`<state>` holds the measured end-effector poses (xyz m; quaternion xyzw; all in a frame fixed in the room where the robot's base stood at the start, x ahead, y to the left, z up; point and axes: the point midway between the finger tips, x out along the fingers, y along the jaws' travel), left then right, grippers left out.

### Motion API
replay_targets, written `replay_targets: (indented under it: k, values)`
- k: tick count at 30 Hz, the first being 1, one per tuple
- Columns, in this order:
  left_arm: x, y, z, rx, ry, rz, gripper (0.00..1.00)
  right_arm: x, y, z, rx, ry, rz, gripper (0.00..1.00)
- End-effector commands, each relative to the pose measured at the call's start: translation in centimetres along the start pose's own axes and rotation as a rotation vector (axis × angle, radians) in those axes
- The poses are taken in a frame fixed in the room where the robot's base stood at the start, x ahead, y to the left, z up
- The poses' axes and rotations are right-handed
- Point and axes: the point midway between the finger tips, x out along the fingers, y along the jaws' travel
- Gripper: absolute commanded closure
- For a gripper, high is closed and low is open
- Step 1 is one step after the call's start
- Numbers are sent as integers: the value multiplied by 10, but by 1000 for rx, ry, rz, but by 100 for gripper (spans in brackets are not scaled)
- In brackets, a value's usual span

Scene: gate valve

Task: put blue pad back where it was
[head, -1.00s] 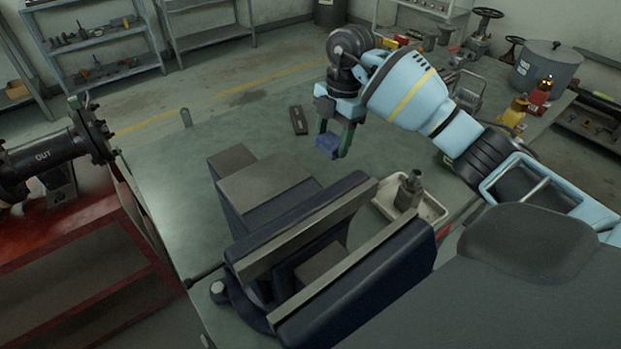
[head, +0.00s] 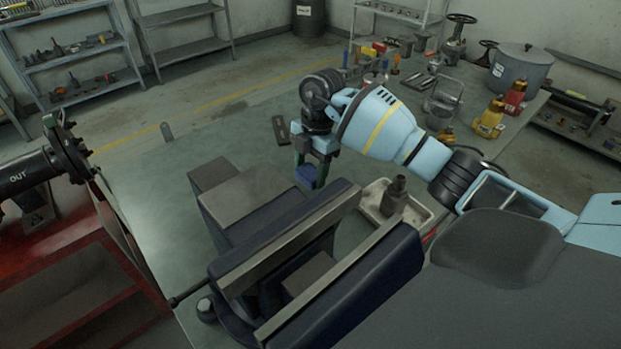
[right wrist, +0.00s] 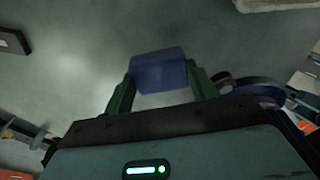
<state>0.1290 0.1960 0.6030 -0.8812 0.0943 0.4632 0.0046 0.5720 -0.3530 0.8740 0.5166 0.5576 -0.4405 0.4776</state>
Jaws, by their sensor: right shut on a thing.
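The blue pad (head: 305,177) is a small blue block. My right gripper (head: 311,179) is shut on it with green fingers, beyond the back end of the large dark blue vise (head: 375,272) and above the green bench. In the right wrist view the pad (right wrist: 158,70) sits between the two fingertips (right wrist: 160,82), with plain bench surface around it. I cannot tell for sure whether the pad touches the bench. My left gripper is not in view.
A dark flat block (head: 281,130) lies on the bench left of my right gripper. A pale tray (head: 419,212) with a metal part stands right of the vise. A black OUT pipe (head: 28,176) is at the left. The bench's far left is clear.

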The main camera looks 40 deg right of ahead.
Motion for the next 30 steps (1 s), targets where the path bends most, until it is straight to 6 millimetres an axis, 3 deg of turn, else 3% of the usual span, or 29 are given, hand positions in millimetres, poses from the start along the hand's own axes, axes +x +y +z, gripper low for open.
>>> replay_targets:
  k: [7,19,20,24,30]
  values:
    - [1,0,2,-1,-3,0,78,32,-1,4,0,1,-4,64]
    - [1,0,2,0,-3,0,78,36,0,6,0,0,-1,64]
    - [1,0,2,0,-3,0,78,36,0,6,1,0,-1,42]
    - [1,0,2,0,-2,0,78,36,0,6,0,0,-1,23]
    - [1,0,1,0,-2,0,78,36,0,6,0,0,-1,21]
